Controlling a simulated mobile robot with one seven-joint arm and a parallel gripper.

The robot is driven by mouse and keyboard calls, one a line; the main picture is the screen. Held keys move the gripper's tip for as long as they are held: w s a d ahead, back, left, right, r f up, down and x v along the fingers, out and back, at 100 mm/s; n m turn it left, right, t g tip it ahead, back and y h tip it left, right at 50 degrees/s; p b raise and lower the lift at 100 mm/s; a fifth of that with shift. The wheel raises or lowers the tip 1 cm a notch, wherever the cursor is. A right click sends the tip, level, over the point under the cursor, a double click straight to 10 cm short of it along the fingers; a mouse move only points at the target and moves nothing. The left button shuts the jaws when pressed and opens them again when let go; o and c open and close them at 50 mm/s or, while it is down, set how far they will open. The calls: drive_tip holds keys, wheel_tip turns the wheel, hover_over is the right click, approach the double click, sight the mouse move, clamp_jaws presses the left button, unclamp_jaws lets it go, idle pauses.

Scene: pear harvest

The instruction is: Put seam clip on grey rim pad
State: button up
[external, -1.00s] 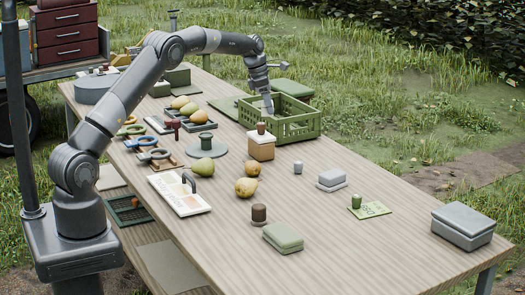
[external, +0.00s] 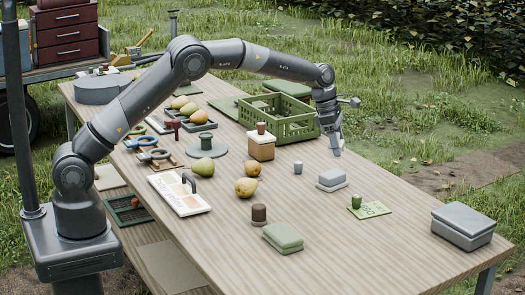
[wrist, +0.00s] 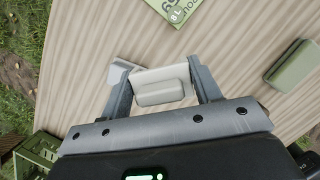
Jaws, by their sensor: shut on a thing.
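My gripper (external: 337,152) is shut on a pale, off-white block with a raised bar, which I take as the seam clip (wrist: 162,86). In the wrist view it lies between the two fingers. In the external view it is too small to make out clearly. A grey two-layer pad (external: 331,181), which looks like the grey rim pad, lies on the table just below my gripper. In the wrist view, a light grey corner of this pad (wrist: 117,73) shows beside the left finger; the held clip and finger hide the rest. My gripper is above the pad, apart from it.
A green crate (external: 290,128) stands behind the gripper. A small grey cylinder (external: 298,167) stands left of the pad. A green card (external: 371,210) with a green peg, a green pad (external: 283,238) and a larger grey box (external: 463,227) lie nearer the front. Bare table lies between them.

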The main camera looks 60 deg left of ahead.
drive_tip(key=w+a+f, duration=0.2)
drive_tip(key=a, duration=0.1)
drive_tip(key=w+a+f, duration=0.1)
drive_tip(key=a+f, duration=0.1)
drive_tip(key=a, duration=0.1)
drive_tip(key=w+a+f, duration=0.2)
drive_tip(key=a, duration=0.1)
drive_tip(key=shift+w+f, duration=0.2)
drive_tip(key=shift+w, duration=0.15)
drive_tip(key=shift+f, duration=2)
drive_tip(key=shift+f, duration=0.2)
drive_tip(key=o, duration=1)
drive_tip(key=shift+o, duration=0.2)
